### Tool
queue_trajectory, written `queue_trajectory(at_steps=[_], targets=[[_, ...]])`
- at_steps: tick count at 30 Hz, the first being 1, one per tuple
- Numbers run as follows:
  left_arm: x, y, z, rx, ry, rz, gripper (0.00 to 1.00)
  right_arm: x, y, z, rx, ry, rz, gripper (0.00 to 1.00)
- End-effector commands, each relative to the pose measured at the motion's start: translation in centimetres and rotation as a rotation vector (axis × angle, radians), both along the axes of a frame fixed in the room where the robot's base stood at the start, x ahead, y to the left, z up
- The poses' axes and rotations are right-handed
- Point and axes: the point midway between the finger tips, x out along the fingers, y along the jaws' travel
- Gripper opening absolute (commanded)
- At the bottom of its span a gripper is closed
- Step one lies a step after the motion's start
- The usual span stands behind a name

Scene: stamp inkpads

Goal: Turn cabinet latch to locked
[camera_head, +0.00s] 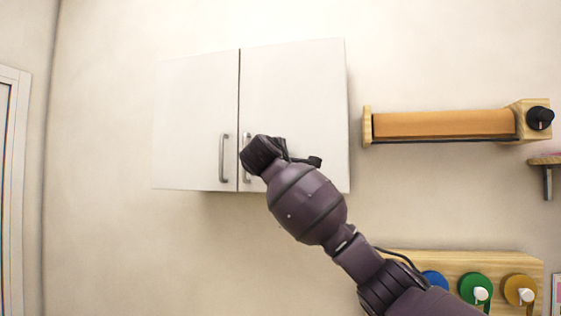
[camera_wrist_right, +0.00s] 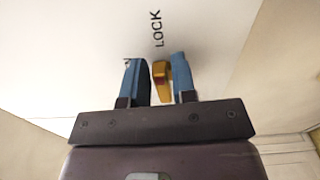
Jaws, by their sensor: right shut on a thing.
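The white wall cabinet (camera_head: 195,100) has two closed doors with grey vertical handles (camera_head: 222,158) by the middle seam. My right arm reaches up to the lower part of the right door, and its wrist covers the latch in the head view. In the right wrist view, the yellow latch (camera_wrist_right: 163,70) with a red patch sits between the two blue fingers of my right gripper (camera_wrist_right: 158,78), which is shut on it. The black word LOCK (camera_wrist_right: 158,28) is printed on the white surface just beyond the latch. My left gripper is not in view.
A wooden wall fixture with an orange-brown panel (camera_head: 440,125) and a black knob (camera_head: 540,118) is right of the cabinet. A wooden board (camera_head: 450,262) with blue, green and yellow discs is at lower right. The wall left of the cabinet is clear.

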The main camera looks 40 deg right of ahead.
Motion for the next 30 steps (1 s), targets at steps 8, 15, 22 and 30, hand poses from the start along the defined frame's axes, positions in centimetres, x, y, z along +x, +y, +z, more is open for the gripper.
queue_trajectory(at_steps=[8, 15, 22, 30], targets=[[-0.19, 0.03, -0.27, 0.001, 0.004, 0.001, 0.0, 0.02, -0.01, -0.29, 0.049, -0.054, -0.001, 0.02], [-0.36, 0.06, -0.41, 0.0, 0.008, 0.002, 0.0, 0.03, -0.02, -0.31, 0.057, -0.063, -0.001, 0.02], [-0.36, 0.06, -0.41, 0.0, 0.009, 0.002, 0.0, 0.03, -0.01, -0.33, 0.057, -0.062, -0.001, 0.02], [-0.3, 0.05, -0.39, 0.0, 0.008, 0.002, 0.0, 0.02, 0.01, -0.26, 0.056, -0.063, 0.0, 0.4]])
